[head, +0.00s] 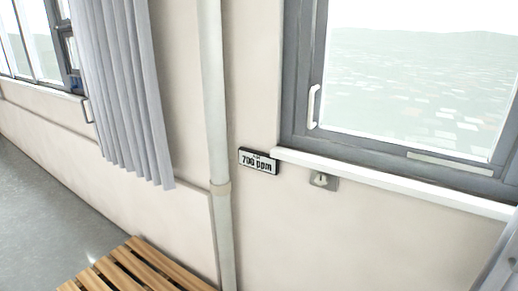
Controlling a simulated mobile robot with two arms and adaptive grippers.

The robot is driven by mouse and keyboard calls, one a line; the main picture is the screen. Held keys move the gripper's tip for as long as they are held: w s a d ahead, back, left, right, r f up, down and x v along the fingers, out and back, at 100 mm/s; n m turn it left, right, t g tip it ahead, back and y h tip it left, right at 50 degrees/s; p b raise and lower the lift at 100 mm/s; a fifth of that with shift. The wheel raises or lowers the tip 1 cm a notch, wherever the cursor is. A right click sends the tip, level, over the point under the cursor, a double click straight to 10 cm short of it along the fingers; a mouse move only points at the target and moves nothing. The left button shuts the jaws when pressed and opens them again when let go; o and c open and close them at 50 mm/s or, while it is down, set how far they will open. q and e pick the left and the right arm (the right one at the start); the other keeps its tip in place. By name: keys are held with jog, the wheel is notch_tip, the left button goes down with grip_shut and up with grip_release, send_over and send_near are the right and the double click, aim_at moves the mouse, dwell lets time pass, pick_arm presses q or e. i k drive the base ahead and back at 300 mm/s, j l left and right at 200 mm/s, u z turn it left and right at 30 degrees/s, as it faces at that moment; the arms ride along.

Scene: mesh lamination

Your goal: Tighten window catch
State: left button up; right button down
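A grey-framed window (303,70) fills the upper right of the head view and appears closed. A slim white handle (313,107) stands upright on the left side of its sash. A pale flat strip (450,164) lies along the lower frame. A small metal plate with a raised fitting (323,181) is on the wall just below the sill. I cannot tell which of these parts is the catch, or how tight it is. Neither of my grippers shows.
A white sill (390,182) juts out under the window. A sign reading 700 ppm (258,161) is beside its left end. A vertical pipe (214,100), a grey curtain (125,90) and a slatted wooden bench (135,268) are to the left. Grey floor (50,225) is open at lower left.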

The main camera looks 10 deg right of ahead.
aim_at(322, 180)
jog(key=i+j, duration=0.1)
jog(key=i, duration=0.2)
jog(key=i+j+z, duration=0.35)
jog(key=i, duration=0.15)
jog(key=i+j+z, duration=0.35)
jog(key=i, duration=0.15)
